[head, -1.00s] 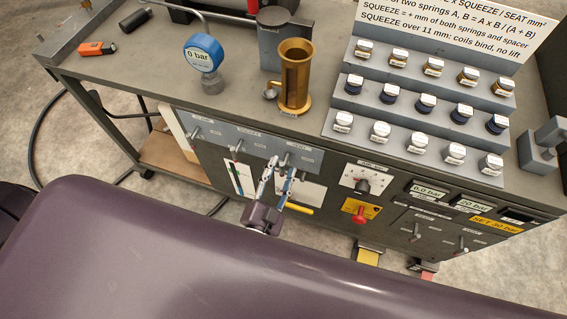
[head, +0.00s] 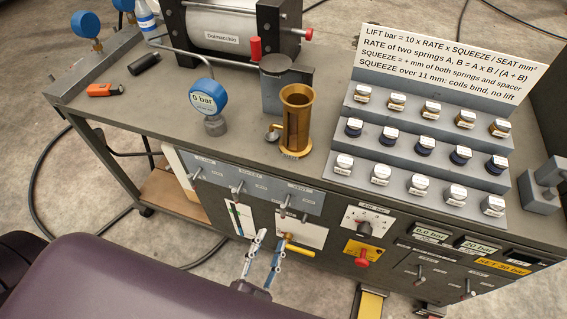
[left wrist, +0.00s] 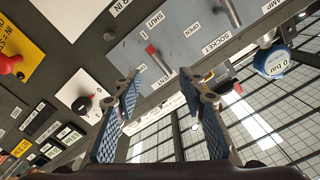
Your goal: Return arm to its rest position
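My left gripper (head: 265,257) is in front of the workbench's front panel (head: 345,245), below the lever row, with its two fingers apart and nothing between them. In the left wrist view its fingers (left wrist: 160,108) are also spread and empty, with the panel and its levers beyond them. The panel carries several small levers, a yellow handle (head: 299,251) and a red knob (head: 362,258) on a yellow plate. I cannot tell from the head view whether the fingers touch the panel; the wrist view shows a gap. My right gripper is not in view.
An orange tool (head: 105,90) lies at the left. Cables lie on the floor at left.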

